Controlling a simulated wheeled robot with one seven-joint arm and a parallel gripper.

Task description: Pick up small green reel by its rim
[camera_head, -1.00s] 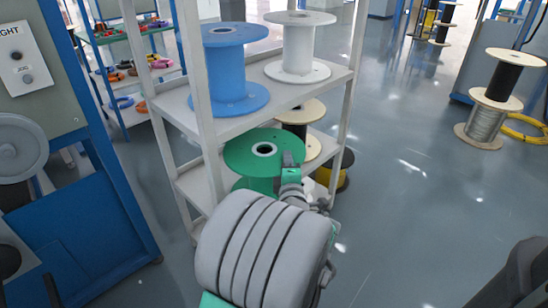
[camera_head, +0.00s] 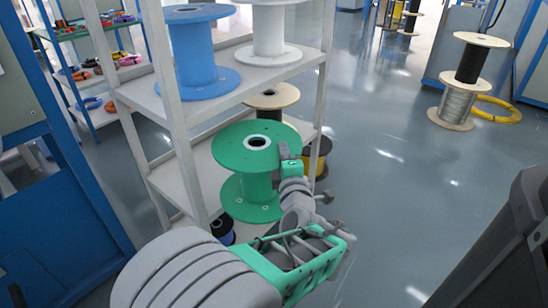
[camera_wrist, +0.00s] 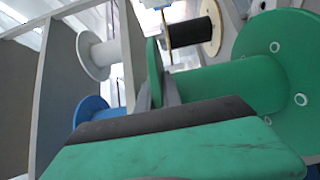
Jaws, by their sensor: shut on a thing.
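The small green reel (camera_head: 243,153) has two round flanges and a thick core, and stands upright at the lower shelf level of the rack in the head view. My gripper (camera_head: 291,160) is at the right edge of its upper flange. In the wrist view the reel (camera_wrist: 222,85) lies sideways, and my gripper's fingers (camera_wrist: 157,92) straddle the thin edge of one flange, shut on that rim. The lower flange overlaps the shelf's front edge in the head view; whether it touches the shelf is hard to tell.
The grey rack (camera_head: 222,110) holds a blue reel (camera_head: 200,58) and a white reel (camera_head: 277,35) on its upper shelf. A beige-flanged reel (camera_head: 270,97) stands behind the green one. A small dark spool (camera_head: 221,229) is below.

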